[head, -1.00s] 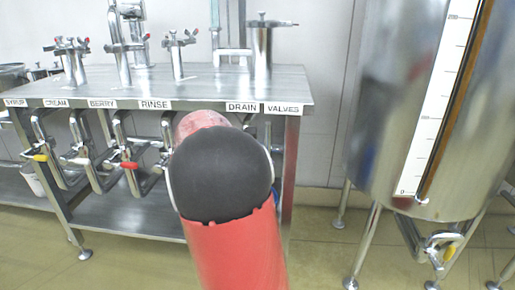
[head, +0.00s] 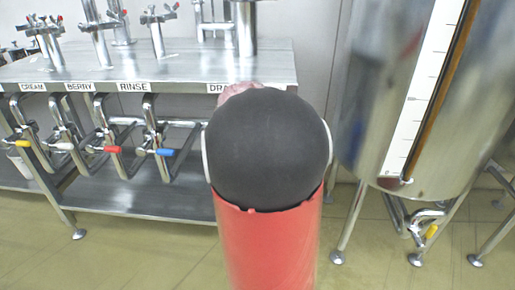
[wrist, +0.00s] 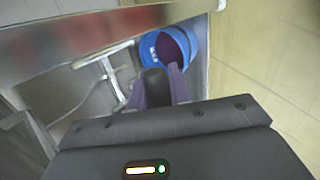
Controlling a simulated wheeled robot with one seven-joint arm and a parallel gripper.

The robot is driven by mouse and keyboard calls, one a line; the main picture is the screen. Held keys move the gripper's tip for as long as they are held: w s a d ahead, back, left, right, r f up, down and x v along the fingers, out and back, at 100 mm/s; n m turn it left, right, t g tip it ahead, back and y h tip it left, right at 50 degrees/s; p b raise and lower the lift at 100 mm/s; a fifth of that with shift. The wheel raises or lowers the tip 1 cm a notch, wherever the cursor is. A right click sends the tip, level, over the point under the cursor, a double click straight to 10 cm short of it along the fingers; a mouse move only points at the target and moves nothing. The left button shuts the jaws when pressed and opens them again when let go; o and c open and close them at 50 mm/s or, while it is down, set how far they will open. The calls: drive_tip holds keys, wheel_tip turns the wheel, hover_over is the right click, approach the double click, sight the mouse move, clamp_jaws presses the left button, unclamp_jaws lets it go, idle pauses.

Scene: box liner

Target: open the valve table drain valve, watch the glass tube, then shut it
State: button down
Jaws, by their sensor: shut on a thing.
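In the wrist view my gripper (wrist: 156,88) is shut on a dark handle (wrist: 154,78), apparently the drain valve's lever; how far it is turned I cannot tell. In the head view my arm hides the gripper and this valve, below the partly covered DRAIN label (head: 214,88). The glass tube (head: 436,90) stands beside a white scale on the steel tank (head: 380,90) at right. Brown liquid shows along the tube's visible length; its top is out of frame.
The steel valve table (head: 190,68) carries several taps. Valves with yellow, white, red and blue (head: 165,152) handles hang below its front edge. A blue bucket (wrist: 148,48) with dark purple contents sits beyond the handle. The tank has its own yellow-handled valve (head: 431,232).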

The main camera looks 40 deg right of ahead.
drive_tip(key=shift+f, duration=0.25)
idle(0.3)
drive_tip(key=c, duration=1.3)
unclamp_jaws()
drive_tip(key=shift+f, duration=0.1)
drive_tip(key=v, duration=0.8)
drive_tip(key=shift+d, duration=0.1)
